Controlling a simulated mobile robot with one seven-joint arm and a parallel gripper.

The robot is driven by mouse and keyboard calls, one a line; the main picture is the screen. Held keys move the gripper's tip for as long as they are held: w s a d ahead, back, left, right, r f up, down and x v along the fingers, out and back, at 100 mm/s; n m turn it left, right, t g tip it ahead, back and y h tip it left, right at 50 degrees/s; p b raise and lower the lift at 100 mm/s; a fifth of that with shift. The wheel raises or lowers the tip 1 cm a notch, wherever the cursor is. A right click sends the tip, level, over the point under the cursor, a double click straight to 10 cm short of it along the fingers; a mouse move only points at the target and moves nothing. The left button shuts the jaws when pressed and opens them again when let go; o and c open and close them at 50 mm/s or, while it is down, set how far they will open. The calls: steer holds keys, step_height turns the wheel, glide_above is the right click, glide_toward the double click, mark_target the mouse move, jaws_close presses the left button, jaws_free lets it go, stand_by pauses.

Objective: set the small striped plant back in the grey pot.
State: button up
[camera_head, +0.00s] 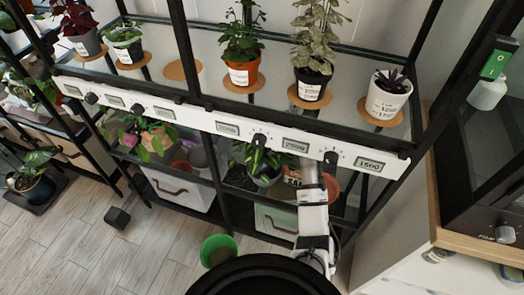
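A leafy plant (258,158) with long, narrow green leaves shows on the lower shelf, left of my arm. It may be the small striped plant, but it is too small to be sure of stripes. A grey pot (266,178) shows under its leaves; I cannot tell whether the plant is seated in it or only in front of it. My gripper (309,168) is at the upper end of my white arm, just below the white control strip. Its fingertips are hidden or too small to make out, so I cannot tell whether it is open or holds anything.
The white strip (227,128) with displays and knobs crosses above the lower shelf. A terracotta pot (329,187) is close to my arm. Potted plants stand on the upper shelf. A black-framed cabinet (490,160) is at right.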

steer(key=shift+f, duration=0.45)
steer(key=o, duration=1.1)
steer(key=shift+r, duration=0.15)
steer(key=shift+r, duration=0.35)
steer(key=v, duration=0.4)
steer(key=shift+w+d+f, duration=0.1)
steer(key=shift+d+f, duration=0.15)
steer(key=shift+d, duration=0.15)
steer(key=d, duration=1)
steer(key=shift+w+d+b, duration=0.3)
steer(key=shift+w, duration=0.1)
